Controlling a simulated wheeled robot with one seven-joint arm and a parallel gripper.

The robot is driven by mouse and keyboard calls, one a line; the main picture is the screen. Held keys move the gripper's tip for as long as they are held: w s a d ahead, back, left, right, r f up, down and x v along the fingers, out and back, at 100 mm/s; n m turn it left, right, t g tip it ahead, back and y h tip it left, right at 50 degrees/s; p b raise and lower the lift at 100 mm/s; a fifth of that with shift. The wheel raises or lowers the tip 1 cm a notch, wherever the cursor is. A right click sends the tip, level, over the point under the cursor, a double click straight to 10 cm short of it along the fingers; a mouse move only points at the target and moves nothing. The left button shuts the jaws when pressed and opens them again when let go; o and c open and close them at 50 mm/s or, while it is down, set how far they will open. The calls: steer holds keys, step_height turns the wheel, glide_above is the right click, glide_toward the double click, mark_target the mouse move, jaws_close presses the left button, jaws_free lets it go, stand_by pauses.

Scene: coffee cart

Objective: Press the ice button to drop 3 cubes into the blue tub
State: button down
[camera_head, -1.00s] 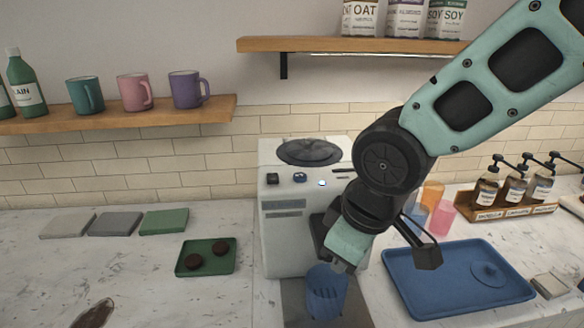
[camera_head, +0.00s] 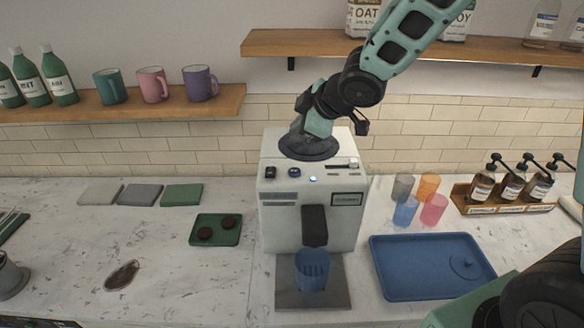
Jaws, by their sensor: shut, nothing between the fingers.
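The white machine (camera_head: 285,222) stands at the centre, with a row of small controls along its top front edge. These include a dark button (camera_head: 270,172), a blue one (camera_head: 294,172) and a lit light-blue one (camera_head: 312,179); I cannot read which is for ice. The blue tub (camera_head: 312,271) stands upright under the dark spout (camera_head: 314,226). I cannot make out any cubes in it. My gripper (camera_head: 297,144) is shut and empty, pointing down over the round dark lid (camera_head: 309,152), behind the controls. Whether it touches the lid I cannot tell.
A blue tray (camera_head: 388,285) lies right of the machine, with coloured cups (camera_head: 434,209) behind it and pump bottles (camera_head: 513,187) farther right. A green tray (camera_head: 232,236) with two dark discs lies left. Shelves with mugs (camera_head: 152,85) and cartons hang above.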

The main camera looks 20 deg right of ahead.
mark_target(298, 173)
step_height(298, 173, down, 9)
steer(key=b, duration=0.8)
steer(key=shift+b, duration=0.35)
stand_by(1.5)
steer(key=shift+f+b, duration=0.35)
steer(key=shift+f+b, duration=0.5)
stand_by(0.8)
steer(key=shift+r, duration=0.1)
steer(key=shift+r+p, duration=0.8)
steer(key=shift+p, duration=0.15)
